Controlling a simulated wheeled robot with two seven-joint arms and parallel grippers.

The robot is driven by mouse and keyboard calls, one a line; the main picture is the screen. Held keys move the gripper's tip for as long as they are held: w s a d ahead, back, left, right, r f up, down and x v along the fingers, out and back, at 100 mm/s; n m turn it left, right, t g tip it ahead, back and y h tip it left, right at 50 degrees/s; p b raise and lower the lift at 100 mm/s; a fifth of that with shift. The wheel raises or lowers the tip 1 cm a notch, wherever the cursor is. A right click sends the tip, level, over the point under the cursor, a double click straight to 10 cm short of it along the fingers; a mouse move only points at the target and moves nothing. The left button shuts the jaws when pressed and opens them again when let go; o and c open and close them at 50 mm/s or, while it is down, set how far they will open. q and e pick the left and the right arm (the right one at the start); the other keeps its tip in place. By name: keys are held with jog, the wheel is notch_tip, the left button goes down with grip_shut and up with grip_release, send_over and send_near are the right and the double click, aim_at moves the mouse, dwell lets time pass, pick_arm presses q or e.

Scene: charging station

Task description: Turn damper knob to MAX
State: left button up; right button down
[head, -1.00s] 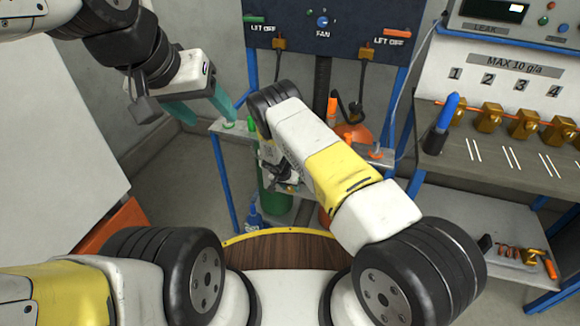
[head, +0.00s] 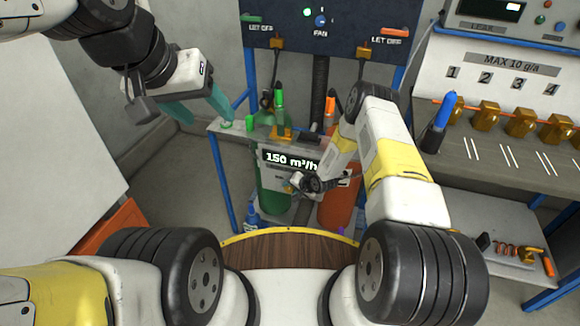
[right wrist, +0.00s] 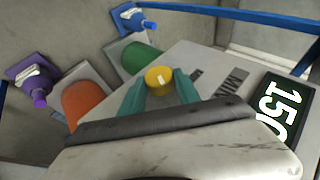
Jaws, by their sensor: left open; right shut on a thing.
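The yellow damper knob (right wrist: 158,78) with a pale mark shows in the right wrist view, on a light grey panel (right wrist: 205,62). My right gripper (right wrist: 158,88) has its teal fingers on both sides of it and is shut on it. A MIN label (right wrist: 232,82) lies to its right. Beyond it a dark display (right wrist: 284,108) is partly visible; in the head view this display (head: 291,160) reads 150 m³/h. In the head view the knob and right fingertips are hidden or too small to tell. My left gripper (head: 202,112) is open and empty at the upper left.
A green cylinder (head: 272,192) and an orange cylinder (head: 340,207) stand by the panel. The FAN board (head: 345,42) is behind. A workbench (head: 500,140) with several brass fittings stands at the right. A white board (head: 50,150) stands at the left.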

jog(key=y, duration=0.1)
jog(key=t+y, duration=0.1)
jog(key=m+y, duration=0.1)
jog(key=shift+d+f, duration=0.3)
jog(key=shift+s+f+m+t+y, duration=0.1)
jog(key=shift+m+t+y, duration=0.1)
jog(key=shift+t+y, duration=0.45)
jog(key=shift+s+f+m+t+y, duration=0.1)
jog(key=shift+m+t+y, duration=0.2)
jog(key=shift+y, duration=0.55)
jog(key=shift+a, duration=0.1)
jog(key=c, duration=0.9)
grip_release()
jog(key=v, duration=0.7)
jog(key=shift+s+d, duration=0.25)
jog(key=shift+d, duration=0.1)
